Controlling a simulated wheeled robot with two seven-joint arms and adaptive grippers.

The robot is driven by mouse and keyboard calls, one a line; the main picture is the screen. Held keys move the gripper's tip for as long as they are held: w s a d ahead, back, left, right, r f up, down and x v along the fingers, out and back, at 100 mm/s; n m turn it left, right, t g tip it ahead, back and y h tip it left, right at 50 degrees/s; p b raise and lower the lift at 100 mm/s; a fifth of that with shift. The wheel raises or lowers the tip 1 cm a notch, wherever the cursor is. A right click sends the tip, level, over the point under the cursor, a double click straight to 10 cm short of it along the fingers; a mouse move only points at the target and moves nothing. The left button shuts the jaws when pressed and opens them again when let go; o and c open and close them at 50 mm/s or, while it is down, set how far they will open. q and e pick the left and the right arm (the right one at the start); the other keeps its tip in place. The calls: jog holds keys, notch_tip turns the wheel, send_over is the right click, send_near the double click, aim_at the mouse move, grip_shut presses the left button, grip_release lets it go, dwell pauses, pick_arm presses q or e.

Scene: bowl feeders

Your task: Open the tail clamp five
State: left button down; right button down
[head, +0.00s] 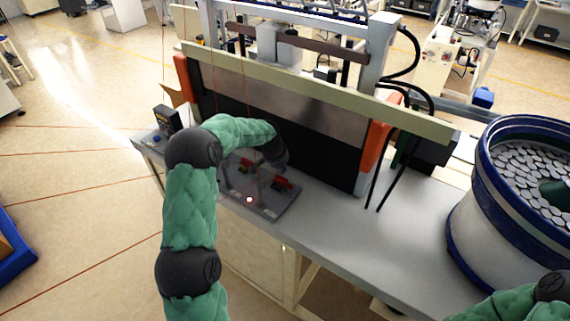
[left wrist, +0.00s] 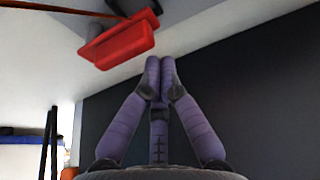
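A dark plate (head: 285,208) on the bench carries clamps with red handles. One red handle (head: 246,166) is at the left and another red handle (head: 283,183) at the right; I cannot tell which belongs to tail clamp five. In the left wrist view a large red handle (left wrist: 124,42) on a dark lever lies just beyond and left of the fingertips, apart from them. My left gripper (left wrist: 160,68) is shut with its fingertips together and nothing between them. In the head view the end of my left arm hangs over the plate, and its fingers are hard to make out.
A dark upright panel (head: 330,150) in a frame with orange side pieces (head: 372,145) stands right behind the plate. A small dark box (head: 166,120) is at the bench's left end. A bowl feeder (head: 487,215) stands right. The grey bench top (head: 385,235) between is clear.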

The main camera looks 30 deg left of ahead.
pick_arm(q)
jog(key=shift+s+f, duration=0.1)
jog(key=shift+s, duration=0.2)
jog(key=shift+s, duration=0.1)
